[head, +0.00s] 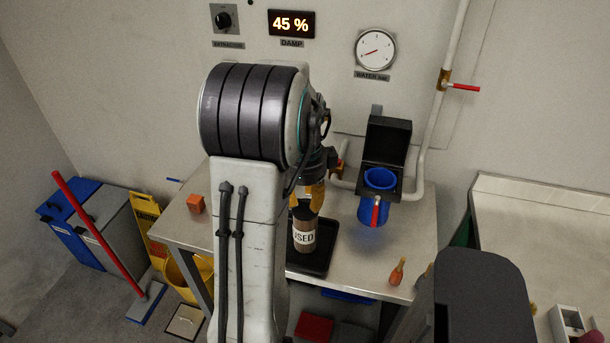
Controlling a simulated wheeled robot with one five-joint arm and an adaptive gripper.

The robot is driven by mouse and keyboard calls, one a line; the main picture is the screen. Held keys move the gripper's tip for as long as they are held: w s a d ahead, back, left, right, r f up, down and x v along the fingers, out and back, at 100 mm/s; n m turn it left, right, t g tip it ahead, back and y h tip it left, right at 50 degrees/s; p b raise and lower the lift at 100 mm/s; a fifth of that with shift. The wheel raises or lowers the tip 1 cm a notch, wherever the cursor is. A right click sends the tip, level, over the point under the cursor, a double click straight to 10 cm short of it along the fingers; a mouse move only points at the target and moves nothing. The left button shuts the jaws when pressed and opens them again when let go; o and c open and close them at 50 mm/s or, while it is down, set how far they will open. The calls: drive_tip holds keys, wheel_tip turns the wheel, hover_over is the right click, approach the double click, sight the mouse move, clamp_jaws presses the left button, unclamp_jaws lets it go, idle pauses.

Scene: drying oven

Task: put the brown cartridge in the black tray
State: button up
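The brown cartridge (304,236) has a pale label reading "USED". It stands upright over the black tray (318,266) on the metal table; I cannot tell whether its base touches the tray floor. My gripper (304,211) is right at the top of the cartridge, partly hidden behind my own arm. Its fingertips are too small and covered to show whether they are closed on the cartridge. The left part of the tray is hidden by my arm.
Pipes run behind.

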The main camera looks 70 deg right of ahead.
wheel_tip(320, 180, up, 11)
drive_tip(key=b, duration=0.3)
drive_tip(key=shift+a, duration=0.4)
drive_tip(key=w+a+f+n+t, duration=0.1)
drive_tip(key=w+a+n+t, duration=0.1)
drive_tip(key=w+a+n, duration=1.45)
drive_tip(key=s+a+f+n+t, duration=0.1)
drive_tip(key=a+f+n, duration=0.2)
drive_tip(key=a+n, duration=0.6)
drive_tip(key=s+a+f+n, duration=0.1)
drive_tip(key=a+f+n, duration=0.2)
drive_tip(key=a+n, duration=0.7)
drive_tip(key=shift+s+a+f+t+y, duration=0.2)
drive_tip(key=shift+a+t+y, duration=0.2)
drive_tip(key=shift+a, duration=0.25)
drive_tip(key=shift+n, duration=0.25)
